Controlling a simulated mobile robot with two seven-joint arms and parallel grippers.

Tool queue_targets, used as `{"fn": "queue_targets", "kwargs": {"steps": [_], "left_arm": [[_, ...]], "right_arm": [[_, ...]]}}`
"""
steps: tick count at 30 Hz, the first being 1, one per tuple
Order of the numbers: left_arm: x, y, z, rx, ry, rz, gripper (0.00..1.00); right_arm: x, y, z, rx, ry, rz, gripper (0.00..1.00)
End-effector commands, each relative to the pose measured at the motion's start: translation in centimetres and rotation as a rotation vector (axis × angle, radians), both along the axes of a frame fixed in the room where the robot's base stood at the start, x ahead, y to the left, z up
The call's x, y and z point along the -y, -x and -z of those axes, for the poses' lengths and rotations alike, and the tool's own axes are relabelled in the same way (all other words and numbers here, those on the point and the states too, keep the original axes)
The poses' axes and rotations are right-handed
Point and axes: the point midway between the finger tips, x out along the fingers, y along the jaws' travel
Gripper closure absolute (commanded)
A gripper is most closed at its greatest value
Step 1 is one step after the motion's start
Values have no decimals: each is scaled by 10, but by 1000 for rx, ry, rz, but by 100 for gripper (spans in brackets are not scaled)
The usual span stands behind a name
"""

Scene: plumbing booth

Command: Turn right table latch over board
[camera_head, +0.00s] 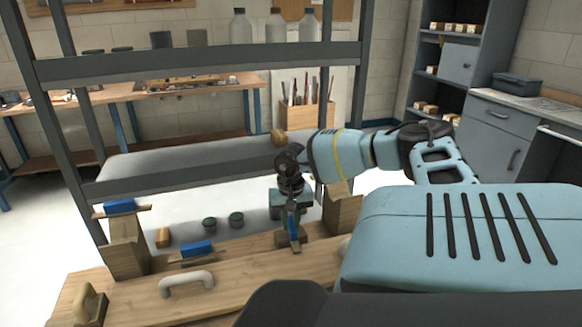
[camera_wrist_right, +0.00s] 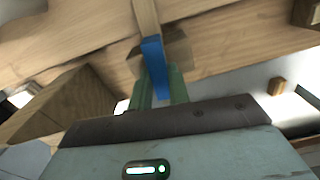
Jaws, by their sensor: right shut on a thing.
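The right table latch (camera_head: 293,226) has a blue grip and a narrow bar on a small wooden block at the board's far edge. Its bar points toward me, with its near end at the board. My right gripper (camera_head: 291,205) reaches down from above and is shut on the blue grip. In the right wrist view the blue grip (camera_wrist_right: 154,58) stands between the two green fingers (camera_wrist_right: 160,90), with the bar running away over pale wood. The wooden board (camera_head: 240,277) lies in front with a white handle (camera_head: 187,283). My left gripper is out of view.
The left latch (camera_head: 196,249) has a blue grip and lies sideways along the board's far edge. Wooden blocks stand at left (camera_head: 125,250) and right (camera_head: 342,212). Two dark green round pieces (camera_head: 222,220) sit behind the board. A grey frame bar (camera_head: 190,180) crosses behind.

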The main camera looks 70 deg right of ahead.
Motion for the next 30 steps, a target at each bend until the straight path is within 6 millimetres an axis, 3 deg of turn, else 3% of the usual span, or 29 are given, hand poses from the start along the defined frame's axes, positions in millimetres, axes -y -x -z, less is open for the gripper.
{"fn": "queue_targets", "kwargs": {"steps": [14,15,19,30], "left_arm": [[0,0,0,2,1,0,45],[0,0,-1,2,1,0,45],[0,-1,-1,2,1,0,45],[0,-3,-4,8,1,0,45]], "right_arm": [[0,-1,-1,2,2,-15,100],[0,-1,-1,2,2,-15,79],[0,-1,-1,2,2,-15,62],[0,-1,-5,2,2,-14,60]]}}
